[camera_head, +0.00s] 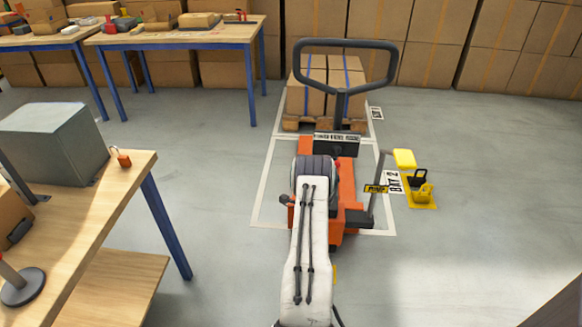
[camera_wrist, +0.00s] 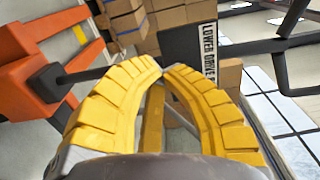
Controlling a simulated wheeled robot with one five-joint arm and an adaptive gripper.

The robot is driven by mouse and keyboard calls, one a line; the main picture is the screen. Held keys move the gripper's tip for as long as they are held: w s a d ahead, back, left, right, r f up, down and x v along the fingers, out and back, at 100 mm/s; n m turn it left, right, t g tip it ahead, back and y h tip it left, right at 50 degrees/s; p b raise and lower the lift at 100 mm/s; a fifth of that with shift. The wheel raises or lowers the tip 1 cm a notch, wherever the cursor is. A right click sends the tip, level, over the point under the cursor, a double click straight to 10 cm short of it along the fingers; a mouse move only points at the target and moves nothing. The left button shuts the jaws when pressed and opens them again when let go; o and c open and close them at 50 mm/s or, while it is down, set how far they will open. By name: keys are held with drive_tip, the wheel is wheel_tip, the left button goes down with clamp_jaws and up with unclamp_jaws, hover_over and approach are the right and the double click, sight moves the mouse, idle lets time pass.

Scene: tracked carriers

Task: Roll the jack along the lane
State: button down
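The orange pallet jack (camera_head: 347,185) stands in the white-outlined lane (camera_head: 262,190), with its black loop handle (camera_head: 337,95) upright. A black box with a sign including "LOWER DRIVE" (camera_wrist: 207,48) is on it. A dark lever with a yellow "PUMP" tag (camera_head: 376,188) rises on its right. Cartons (camera_head: 342,92) on a wooden pallet stand at the lane's far end. My gripper (camera_wrist: 164,70) has its yellow fingertips together, with nothing visible between them. A dark rod (camera_wrist: 85,74) passes behind its left finger; contact cannot be told. In the head view, my arm hides the fingers.
More tables (camera_head: 178,38) and stacked cartons line the back. Yellow floor fixtures (camera_head: 420,195) and a "BAY 2" label (camera_head: 394,182) lie right of the lane. The right floor is mostly clear.

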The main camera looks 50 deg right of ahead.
drive_tip(key=p+x, duration=0.2)
drive_tip(key=x, duration=1.1)
drive_tip(key=shift+f, duration=0.3)
idle(0.3)
drive_tip(key=shift+d, duration=0.1)
idle(0.4)
